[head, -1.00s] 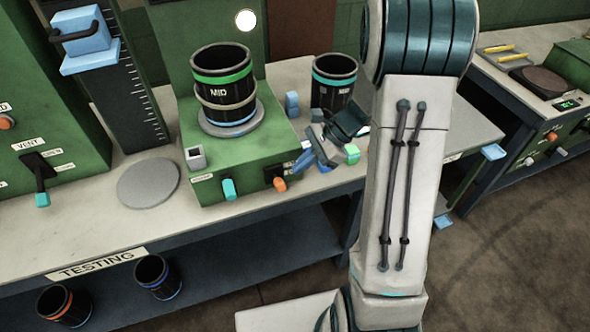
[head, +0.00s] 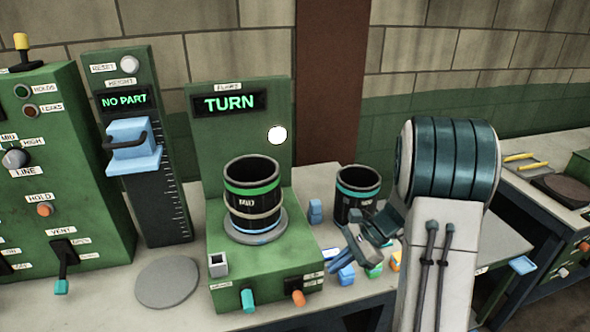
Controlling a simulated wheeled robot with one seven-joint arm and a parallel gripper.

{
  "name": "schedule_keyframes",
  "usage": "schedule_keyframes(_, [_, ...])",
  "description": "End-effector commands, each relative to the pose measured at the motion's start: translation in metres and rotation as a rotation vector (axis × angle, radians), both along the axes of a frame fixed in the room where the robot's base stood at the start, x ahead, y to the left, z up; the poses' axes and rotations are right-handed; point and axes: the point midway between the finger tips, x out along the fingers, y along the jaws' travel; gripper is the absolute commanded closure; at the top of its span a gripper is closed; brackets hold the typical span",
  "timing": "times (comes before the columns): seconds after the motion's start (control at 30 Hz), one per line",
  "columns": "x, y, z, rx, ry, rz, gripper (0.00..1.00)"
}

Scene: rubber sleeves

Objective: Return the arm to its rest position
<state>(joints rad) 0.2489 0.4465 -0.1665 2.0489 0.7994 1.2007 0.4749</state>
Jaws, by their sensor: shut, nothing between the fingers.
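My gripper (head: 352,255) is in the head view, at the right of the green machine marked FLARE. Its fingers are shut and hold nothing. It hangs low over the bench, close to several small coloured blocks. My own arm covers part of the bench to its right. A black sleeve (head: 254,205) with a green band, marked MID, stands upright on the machine's round plate (head: 278,234). A second black sleeve (head: 357,190) with a teal band stands behind my gripper, its lower part partly hidden.
The FLARE machine (head: 225,265) has a display reading TURN (head: 230,103). A height gauge (head: 150,150) reads NO PART. A grey disc (head: 167,283) lies on the bench at left. A green control panel (head: 60,180) stands far left. Another bench (head: 570,215) is at right.

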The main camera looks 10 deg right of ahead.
Motion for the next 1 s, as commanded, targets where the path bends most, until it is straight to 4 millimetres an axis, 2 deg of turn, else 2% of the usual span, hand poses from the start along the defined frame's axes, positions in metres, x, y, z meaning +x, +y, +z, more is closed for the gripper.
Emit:
schedule_keyframes(0.17, [-0.012,0.008,0.018,-0.047,-0.063,0.087,1.0])
schedule_keyframes(0.53, [-0.079,0.031,0.08,-0.311,-0.374,0.538,1.0])
schedule_keyframes(0.8, [-0.127,0.033,0.11,-0.539,-0.604,0.876,1.0])
schedule_keyframes(1.0, [-0.154,0.029,0.125,-0.711,-0.747,1.097,1.0])
